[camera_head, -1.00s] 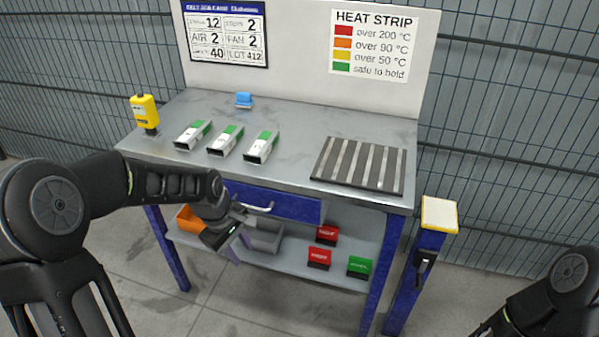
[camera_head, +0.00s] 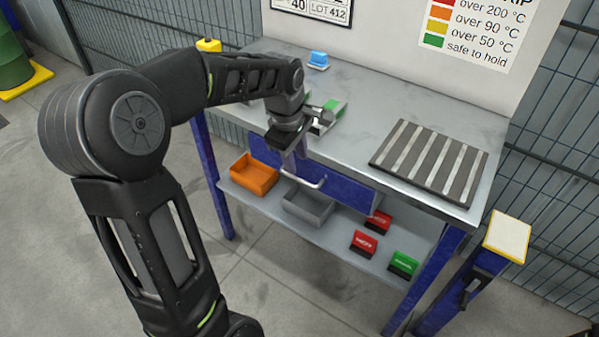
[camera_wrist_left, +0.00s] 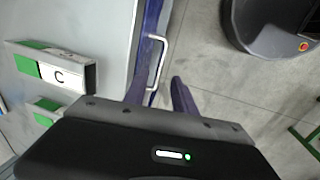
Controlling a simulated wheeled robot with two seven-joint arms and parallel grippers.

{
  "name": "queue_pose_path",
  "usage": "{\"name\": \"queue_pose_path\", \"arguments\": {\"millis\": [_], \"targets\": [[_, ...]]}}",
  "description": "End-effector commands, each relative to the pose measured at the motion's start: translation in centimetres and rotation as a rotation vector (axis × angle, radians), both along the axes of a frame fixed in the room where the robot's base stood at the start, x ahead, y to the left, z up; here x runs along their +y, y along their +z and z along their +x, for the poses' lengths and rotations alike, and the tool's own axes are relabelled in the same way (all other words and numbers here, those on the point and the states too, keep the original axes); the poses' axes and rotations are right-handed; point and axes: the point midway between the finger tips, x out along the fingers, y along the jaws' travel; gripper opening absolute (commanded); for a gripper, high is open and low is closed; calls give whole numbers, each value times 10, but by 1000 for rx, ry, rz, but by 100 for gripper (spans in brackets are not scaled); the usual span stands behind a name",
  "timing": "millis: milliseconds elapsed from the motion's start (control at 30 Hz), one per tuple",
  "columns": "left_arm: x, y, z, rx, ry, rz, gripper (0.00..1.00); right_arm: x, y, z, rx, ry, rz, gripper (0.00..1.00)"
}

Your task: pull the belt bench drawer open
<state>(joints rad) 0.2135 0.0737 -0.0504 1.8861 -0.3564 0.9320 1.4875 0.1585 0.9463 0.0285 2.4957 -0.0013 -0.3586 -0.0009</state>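The belt bench drawer (camera_head: 345,188) has a blue front below the grey bench top and looks shut. Its pale bar handle (camera_head: 303,181) sticks out from the front; it also shows in the left wrist view (camera_wrist_left: 163,55). My left gripper (camera_head: 294,164) points down at the handle, in front of the bench edge. In the left wrist view its two purple fingers (camera_wrist_left: 162,80) are apart, and the handle bar shows between them. I cannot tell whether either finger touches the bar. The gripper and wrist hide part of the drawer front. My right gripper is out of view.
A white-and-green box marked C (camera_wrist_left: 55,72) lies on the bench top (camera_head: 365,117) near my wrist. A striped rack (camera_head: 430,160) is to the right. The lower shelf holds an orange bin (camera_head: 254,175), a grey bin (camera_head: 308,207) and small boxes. A post (camera_head: 508,237) stands right.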

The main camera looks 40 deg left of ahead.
Motion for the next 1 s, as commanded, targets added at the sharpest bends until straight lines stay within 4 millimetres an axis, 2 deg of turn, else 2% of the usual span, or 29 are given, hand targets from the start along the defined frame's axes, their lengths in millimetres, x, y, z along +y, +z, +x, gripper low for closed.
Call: {"name": "queue_pose_path", "arguments": {"millis": [200,400,767,1000], "targets": [[0,-34,5,6,-1,0,32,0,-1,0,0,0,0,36],[1,-59,10,2,0,0,32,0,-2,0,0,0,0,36],[0,-66,12,1,0,0,32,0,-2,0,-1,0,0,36],[0,-65,12,1,0,0,14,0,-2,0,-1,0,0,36]]}}
